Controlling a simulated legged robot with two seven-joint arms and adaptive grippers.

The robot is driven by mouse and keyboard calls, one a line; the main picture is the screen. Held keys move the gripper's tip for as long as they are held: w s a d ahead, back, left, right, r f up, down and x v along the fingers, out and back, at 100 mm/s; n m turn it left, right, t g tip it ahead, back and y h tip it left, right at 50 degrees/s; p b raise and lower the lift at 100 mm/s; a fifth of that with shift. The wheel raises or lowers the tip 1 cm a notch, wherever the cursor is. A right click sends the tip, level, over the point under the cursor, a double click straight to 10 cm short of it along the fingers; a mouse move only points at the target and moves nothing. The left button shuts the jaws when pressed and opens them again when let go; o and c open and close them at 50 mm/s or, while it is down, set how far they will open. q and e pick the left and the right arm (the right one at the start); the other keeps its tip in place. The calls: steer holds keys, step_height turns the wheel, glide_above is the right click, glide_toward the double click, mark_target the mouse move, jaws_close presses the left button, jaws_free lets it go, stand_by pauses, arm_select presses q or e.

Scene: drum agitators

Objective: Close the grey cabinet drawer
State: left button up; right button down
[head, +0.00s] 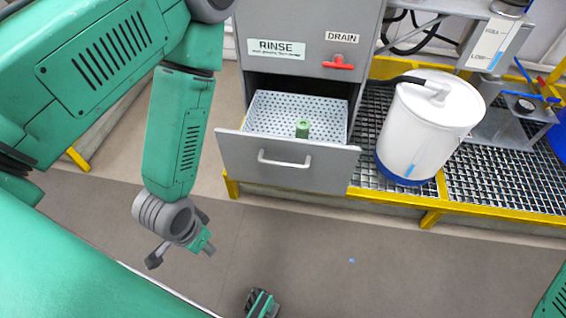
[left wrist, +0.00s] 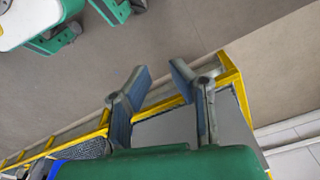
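The grey cabinet drawer (head: 240,160) is pulled out below the RINSE label in the head view. Its front carries a pale bar handle (head: 285,160). Inside it are a white perforated basket (head: 270,112) and a small green cylinder (head: 302,128). My left gripper (head: 182,256) hangs to the left of and below the drawer front, apart from it. In the left wrist view its two fingers (left wrist: 158,74) are spread, with nothing between their tips. A grey surface shows behind them, but I cannot tell which part it is.
The grey cabinet (head: 305,35) has a red valve handle (head: 338,62) above the drawer. A white drum (head: 425,125) with a blue base stands close to the drawer's right on a grating. A yellow frame (head: 400,200) edges the grating. The floor in front is mostly clear.

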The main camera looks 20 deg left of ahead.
arm_select(q)
steer(key=w+f+m+t, duration=0.1)
steer(key=w, duration=0.1)
steer(key=w+f+m+t+b, duration=0.1)
steer(key=w+m, duration=0.1)
steer(key=w+d+f+m+t+h, duration=0.1)
steer(key=w, duration=0.1)
steer(key=shift+w+b, duration=0.25)
steer(key=shift+b, duration=0.15)
jaws_close()
steer(key=m+t+h+b, duration=0.8)
steer(key=m+t+b, duration=0.25)
steer(key=m, duration=0.85)
glide_toward(288, 144)
steer(key=shift+t, duration=0.35)
steer(key=w+d, duration=0.4)
steer(key=shift+w+d+f+p, duration=0.15)
steer(key=shift+w+f+p, duration=0.05)
steer(key=shift+f+p, duration=0.2)
steer(key=shift+w+a+r, duration=0.1)
steer(key=shift+w+a, duration=0.15)
steer(key=shift+w, duration=0.5)
steer(key=shift+w, duration=0.1)
